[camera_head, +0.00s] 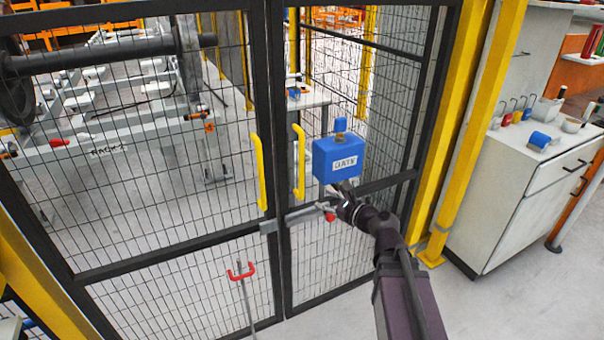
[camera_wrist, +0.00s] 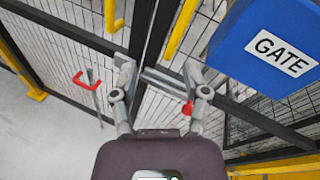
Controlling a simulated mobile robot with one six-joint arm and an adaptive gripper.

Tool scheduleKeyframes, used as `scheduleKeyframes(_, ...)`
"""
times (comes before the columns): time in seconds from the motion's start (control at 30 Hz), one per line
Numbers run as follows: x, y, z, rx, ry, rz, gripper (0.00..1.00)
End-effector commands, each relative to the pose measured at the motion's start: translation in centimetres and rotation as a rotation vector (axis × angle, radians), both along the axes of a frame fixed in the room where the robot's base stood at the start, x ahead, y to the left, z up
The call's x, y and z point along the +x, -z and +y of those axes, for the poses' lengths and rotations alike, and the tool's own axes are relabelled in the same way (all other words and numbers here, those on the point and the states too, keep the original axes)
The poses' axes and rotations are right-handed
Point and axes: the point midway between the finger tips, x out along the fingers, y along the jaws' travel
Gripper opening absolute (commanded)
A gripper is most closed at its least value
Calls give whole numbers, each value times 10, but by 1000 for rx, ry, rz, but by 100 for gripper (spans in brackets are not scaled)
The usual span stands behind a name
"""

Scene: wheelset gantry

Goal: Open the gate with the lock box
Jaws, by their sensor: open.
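The mesh gate (camera_head: 277,120) has black frames and two yellow handles, left (camera_head: 261,172) and right (camera_head: 299,162), beside its middle seam. A blue lock box (camera_head: 338,158) is mounted right of the handles, with a smaller blue piece (camera_head: 341,125) above it. In the wrist view the lock box (camera_wrist: 268,45) reads GATE. A grey bar (camera_head: 290,217) crosses the seam below the handles, with a red piece (camera_head: 330,217) near its right part. My gripper (camera_wrist: 160,76) is open, with the bar (camera_wrist: 163,79) showing between its fingers. Contact is unclear.
A red U-shaped handle on a rod (camera_head: 241,272) stands at the left leaf's lower part. A yellow post (camera_head: 475,110) and white cabinet (camera_head: 520,190) with several padlocks are to the right. Behind the mesh are a wheelset (camera_head: 90,50) and a small table (camera_head: 308,99).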

Motion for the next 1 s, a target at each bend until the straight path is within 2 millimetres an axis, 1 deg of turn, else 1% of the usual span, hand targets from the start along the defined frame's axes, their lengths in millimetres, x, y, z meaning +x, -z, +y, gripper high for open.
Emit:
scheduleKeyframes(0.03, 4, -3, -3, 77, 32, 23, 60)
scheduleKeyframes(0.1, 9, -9, -8, 178, 70, 56, 60)
scheduleKeyframes(0.2, 13, -15, -12, 280, 105, 90, 60)
scheduleKeyframes(0.3, 15, -18, -15, 334, 123, 108, 60)
scheduleKeyframes(0.77, 17, -19, -15, 348, 126, 113, 60)
scheduleKeyframes(1.0, 29, -19, -7, 347, 124, 113, 60)
